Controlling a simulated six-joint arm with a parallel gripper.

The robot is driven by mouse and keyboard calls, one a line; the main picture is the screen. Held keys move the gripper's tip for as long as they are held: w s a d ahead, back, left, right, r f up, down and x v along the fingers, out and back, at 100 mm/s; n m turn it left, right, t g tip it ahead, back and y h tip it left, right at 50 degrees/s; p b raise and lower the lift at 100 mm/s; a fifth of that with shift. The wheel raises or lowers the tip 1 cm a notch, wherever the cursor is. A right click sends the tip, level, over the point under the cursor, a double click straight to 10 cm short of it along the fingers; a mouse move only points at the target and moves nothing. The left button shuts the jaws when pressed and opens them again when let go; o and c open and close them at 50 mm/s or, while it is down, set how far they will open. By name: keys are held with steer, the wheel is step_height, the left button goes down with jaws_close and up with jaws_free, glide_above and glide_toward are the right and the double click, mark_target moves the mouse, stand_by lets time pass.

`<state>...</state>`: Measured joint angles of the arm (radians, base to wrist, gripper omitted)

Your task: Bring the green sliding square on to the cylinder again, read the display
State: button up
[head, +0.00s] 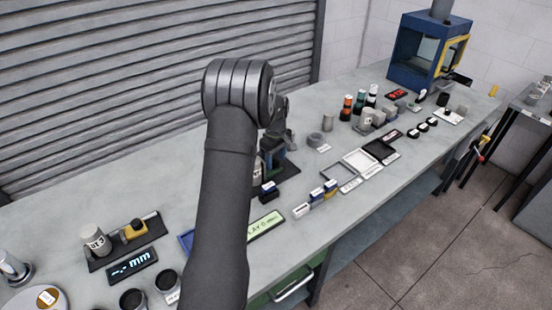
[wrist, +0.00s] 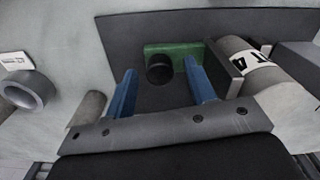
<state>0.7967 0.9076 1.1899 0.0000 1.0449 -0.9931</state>
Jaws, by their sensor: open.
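In the wrist view, the green sliding square (wrist: 190,48) stands on a dark base plate (wrist: 120,36), with a round black knob (wrist: 159,69) on its near face. A grey cylinder (wrist: 262,66) with a white label lies to its right. A dark upright plate (wrist: 226,67) shows between the green piece and the cylinder; whether they touch is unclear. My gripper (wrist: 160,66) is open, its two blue fingers on either side of the knob, with visible gaps. In the head view, my arm hides most of this fixture. A dark display (head: 132,266) reads dashes and "mm".
A light-green lit display (head: 265,226) is partly hidden by my arm. A fixture with a labelled cylinder (head: 95,241) stands at left. A grey ring (wrist: 28,90) and a grey cylinder (wrist: 86,108) lie left of my gripper. Trays (head: 338,173) and small parts fill the bench's right side.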

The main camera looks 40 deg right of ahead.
mark_target(276, 161)
step_height(276, 161, up, 17)
steer(key=shift+r, duration=0.2)
steer(key=shift+f, duration=0.1)
stand_by(0.9)
step_height(276, 161, down, 17)
steer(key=shift+f, duration=0.15)
steer(key=shift+d, duration=0.25)
stand_by(1.3)
steer(key=shift+a+r, duration=0.2)
steer(key=shift+a, duration=0.1)
step_height(276, 161, up, 17)
steer(key=shift+f, duration=0.1)
stand_by(0.4)
